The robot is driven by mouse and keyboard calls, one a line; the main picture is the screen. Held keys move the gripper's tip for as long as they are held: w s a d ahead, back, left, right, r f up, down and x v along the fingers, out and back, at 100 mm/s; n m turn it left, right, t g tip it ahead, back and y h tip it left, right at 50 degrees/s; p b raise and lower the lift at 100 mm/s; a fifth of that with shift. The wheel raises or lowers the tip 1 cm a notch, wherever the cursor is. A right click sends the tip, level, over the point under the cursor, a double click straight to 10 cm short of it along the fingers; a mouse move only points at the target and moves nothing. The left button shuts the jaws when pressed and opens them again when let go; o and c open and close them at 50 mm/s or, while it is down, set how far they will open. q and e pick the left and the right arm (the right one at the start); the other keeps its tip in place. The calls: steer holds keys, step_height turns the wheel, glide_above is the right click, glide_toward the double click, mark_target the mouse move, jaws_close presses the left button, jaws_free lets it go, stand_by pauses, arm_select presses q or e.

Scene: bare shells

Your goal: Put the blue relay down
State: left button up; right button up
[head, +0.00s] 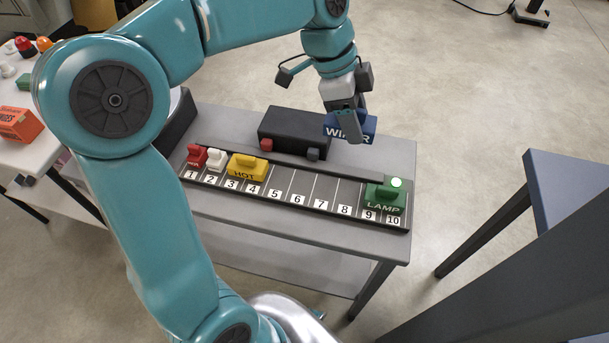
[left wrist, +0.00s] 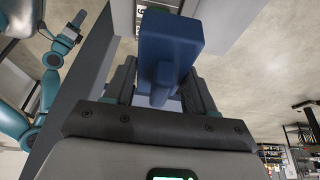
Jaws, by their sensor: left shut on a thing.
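The blue relay (head: 368,124) has a partly hidden white label that starts with "WI". My left gripper (head: 350,132) is shut on it and holds it above the back right part of the grey table. In the left wrist view the blue relay (left wrist: 172,36) sits between the two dark fingers (left wrist: 163,90). The black numbered rail (head: 318,193) lies along the table's front. A red relay (head: 196,154) is at 1, a white one (head: 216,158) at 2, a yellow "HOT" one (head: 247,168) at 3 and 4, a green "LAMP" one (head: 385,197) at 9 and 10. Slots 5 to 8 look empty.
A white table (head: 50,160) with an orange box (head: 18,124) is at left. A grey-blue table (head: 570,175) is at right.

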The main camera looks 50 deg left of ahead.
arm_select(q)
steer(key=shift+d+f, duration=0.1)
steer(key=shift+f, duration=0.1)
glide_above(346, 192)
steer(key=s+a, duration=0.1)
step_height(346, 192, down, 4)
steer(key=f, duration=0.3)
steer(key=f+b, duration=0.1)
steer(key=f, duration=0.6)
steer(key=shift+s+a+b, duration=0.1)
steer(key=shift+a+b, duration=0.15)
steer(key=shift+b, duration=0.05)
steer(key=f, duration=0.4)
steer(key=shift+w+d+f, duration=0.1)
steer(key=shift+w+f, duration=0.1)
steer(key=shift+f, duration=0.25)
steer(key=shift+f+b, duration=0.15)
steer(key=shift+b, duration=0.2)
steer(key=o, duration=1.1)
